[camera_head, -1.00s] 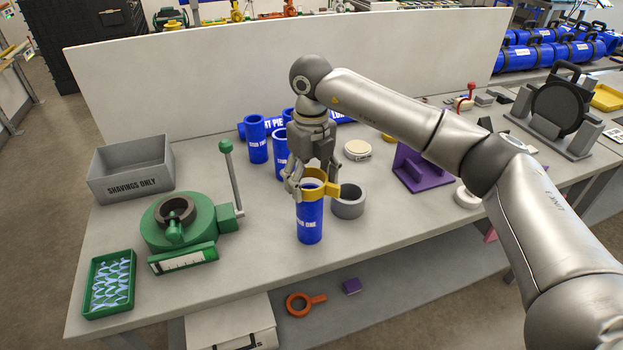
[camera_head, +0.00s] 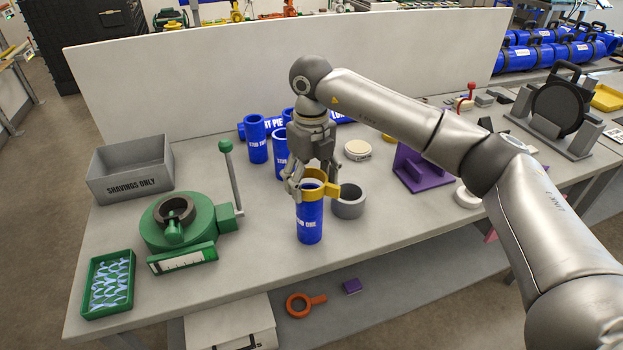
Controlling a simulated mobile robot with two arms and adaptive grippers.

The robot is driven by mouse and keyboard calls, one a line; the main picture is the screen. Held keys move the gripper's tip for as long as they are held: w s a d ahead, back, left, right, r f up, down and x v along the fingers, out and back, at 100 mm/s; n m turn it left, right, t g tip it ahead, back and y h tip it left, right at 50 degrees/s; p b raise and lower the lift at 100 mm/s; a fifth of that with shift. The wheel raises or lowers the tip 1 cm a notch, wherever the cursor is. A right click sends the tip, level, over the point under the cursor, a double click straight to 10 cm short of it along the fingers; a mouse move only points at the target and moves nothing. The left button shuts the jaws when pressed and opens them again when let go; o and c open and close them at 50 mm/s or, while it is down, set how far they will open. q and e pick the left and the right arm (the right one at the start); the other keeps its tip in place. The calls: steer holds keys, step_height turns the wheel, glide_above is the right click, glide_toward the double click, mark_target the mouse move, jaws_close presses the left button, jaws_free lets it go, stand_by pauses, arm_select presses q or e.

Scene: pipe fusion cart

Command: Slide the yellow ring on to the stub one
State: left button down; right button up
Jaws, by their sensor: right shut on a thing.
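Stub one (camera_head: 310,222) is an upright blue tube with white lettering, standing near the front middle of the table. The yellow ring (camera_head: 331,187) sits around the top end of stub one, with its handle tab pointing right. My right gripper (camera_head: 311,188) points down over the stub and is shut on the yellow ring. The fingers hide part of the ring's left and back sides. I cannot tell exactly how far down the ring sits. My left gripper is not in view.
A grey ring (camera_head: 349,202) stands just right of stub one. More blue stubs (camera_head: 256,140) stand behind. A green clamp with a lever (camera_head: 180,222) and a green tray (camera_head: 87,304) are at left, a grey shavings bin (camera_head: 133,170) behind them. A purple bracket (camera_head: 418,170) stands right.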

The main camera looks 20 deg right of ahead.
steer(key=shift+f+b, duration=2)
steer(key=shift+f, duration=0.95)
steer(key=o, duration=0.9)
step_height(320, 180, up, 12)
steer(key=shift+r, duration=0.1)
